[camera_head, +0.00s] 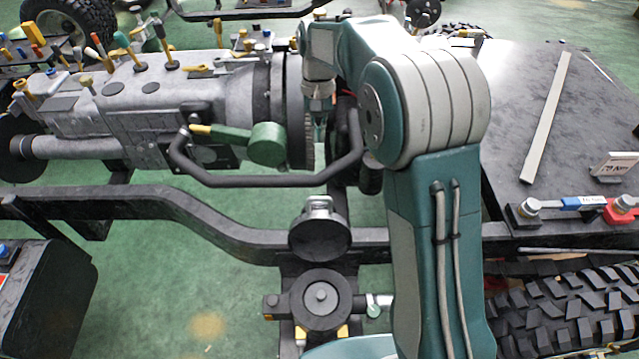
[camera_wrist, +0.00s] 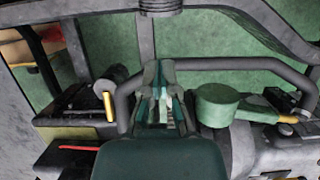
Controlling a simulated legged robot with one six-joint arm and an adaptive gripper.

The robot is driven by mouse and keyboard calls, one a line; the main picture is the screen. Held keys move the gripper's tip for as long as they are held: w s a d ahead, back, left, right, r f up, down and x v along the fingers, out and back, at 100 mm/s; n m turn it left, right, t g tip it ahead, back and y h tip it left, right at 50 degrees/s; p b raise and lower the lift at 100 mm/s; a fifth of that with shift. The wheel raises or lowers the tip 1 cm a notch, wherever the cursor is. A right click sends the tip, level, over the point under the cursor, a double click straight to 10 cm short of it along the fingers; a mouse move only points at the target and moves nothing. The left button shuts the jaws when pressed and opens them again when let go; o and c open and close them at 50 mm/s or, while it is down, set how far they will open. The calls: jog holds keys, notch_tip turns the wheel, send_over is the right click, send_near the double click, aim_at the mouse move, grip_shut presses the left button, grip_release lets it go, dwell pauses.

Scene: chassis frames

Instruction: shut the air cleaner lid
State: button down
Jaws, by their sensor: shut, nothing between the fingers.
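The air cleaner body (camera_head: 320,301) is a dark round housing at the bottom middle of the head view, with a pale knob at its centre. Its dark round lid (camera_head: 320,241) stands raised behind it, open, with a metal handle (camera_head: 318,205) at its top edge. My gripper (camera_head: 319,128) is shut and empty, pointing down beside the gearbox's round end, well beyond the lid and apart from it. The shut gripper also shows in the wrist view (camera_wrist: 162,82). A ribbed dark part is cut off at that view's top; I cannot tell if it belongs to the air cleaner.
A bent black bar (camera_head: 265,181) runs close below my gripper, between it and the lid. The grey gearbox (camera_head: 150,100) with a green cylinder (camera_head: 267,144) lies left. A black frame rail (camera_head: 170,203) passes behind the air cleaner. A knobbly tyre (camera_head: 565,310) is at right.

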jog(key=s+f, duration=0.2)
jog(key=f, duration=0.1)
jog(key=s+f, duration=0.2)
jog(key=f, duration=0.1)
jog(key=s+f, duration=0.2)
jog(key=f, duration=0.1)
jog(key=shift+a+f, duration=0.1)
jog(key=shift+s, duration=0.55)
